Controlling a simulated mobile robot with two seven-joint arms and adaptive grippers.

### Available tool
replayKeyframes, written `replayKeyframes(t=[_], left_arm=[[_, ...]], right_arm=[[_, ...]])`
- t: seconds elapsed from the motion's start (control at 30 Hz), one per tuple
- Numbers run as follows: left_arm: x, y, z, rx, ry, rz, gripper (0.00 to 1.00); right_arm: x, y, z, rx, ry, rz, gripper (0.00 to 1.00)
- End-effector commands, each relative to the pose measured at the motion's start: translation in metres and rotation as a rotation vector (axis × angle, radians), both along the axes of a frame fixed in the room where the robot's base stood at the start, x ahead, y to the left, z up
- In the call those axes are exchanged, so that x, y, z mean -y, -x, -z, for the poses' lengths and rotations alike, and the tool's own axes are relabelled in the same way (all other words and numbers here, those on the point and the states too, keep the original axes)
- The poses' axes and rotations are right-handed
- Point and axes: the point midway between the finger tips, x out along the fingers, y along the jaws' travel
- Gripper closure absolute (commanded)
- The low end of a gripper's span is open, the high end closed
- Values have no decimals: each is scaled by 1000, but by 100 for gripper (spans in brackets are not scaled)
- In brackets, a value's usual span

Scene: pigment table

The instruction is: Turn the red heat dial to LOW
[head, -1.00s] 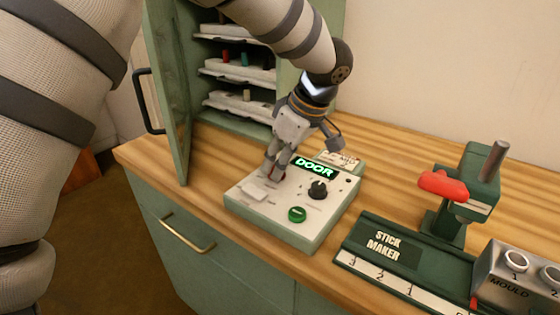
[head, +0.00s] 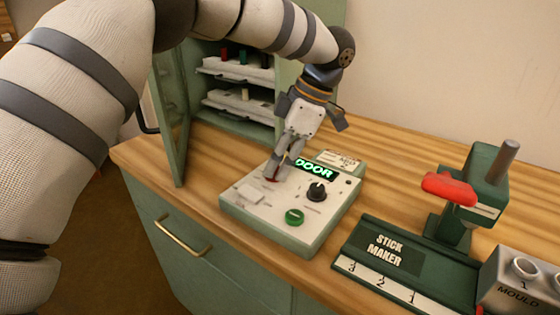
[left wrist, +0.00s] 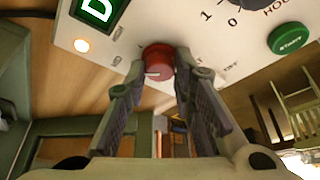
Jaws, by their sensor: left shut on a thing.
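The red heat dial (head: 271,179) sits at the left part of the control box (head: 262,222), mostly hidden by my gripper in the head view. In the left wrist view the red dial (left wrist: 158,56) shows between the fingers, with a pale mark on its near side. My left gripper (head: 278,170) comes down on it from above, shut on the dial, with one finger on each side; it also fills the left wrist view (left wrist: 160,74). The small labels around the dial are too blurred to read. My right gripper is not in view.
The box also has a lit DOOR display (head: 316,169), a black knob (head: 317,191) and a green button (head: 294,217). A cabinet with an open door (head: 171,125) stands behind left. The stick maker (head: 398,259) and mould (head: 520,287) are at right.

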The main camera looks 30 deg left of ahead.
Motion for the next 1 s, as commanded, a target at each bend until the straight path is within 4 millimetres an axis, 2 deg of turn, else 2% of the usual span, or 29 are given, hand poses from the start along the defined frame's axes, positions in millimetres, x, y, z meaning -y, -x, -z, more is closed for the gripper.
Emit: replayKeyframes(t=[0.6, 1.0], left_arm=[[-4, -4, 2, -1, 2, -571, 100], [-6, -4, 1, 0, 0, -823, 100]], right_arm=[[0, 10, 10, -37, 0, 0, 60], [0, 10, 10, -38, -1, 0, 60]])
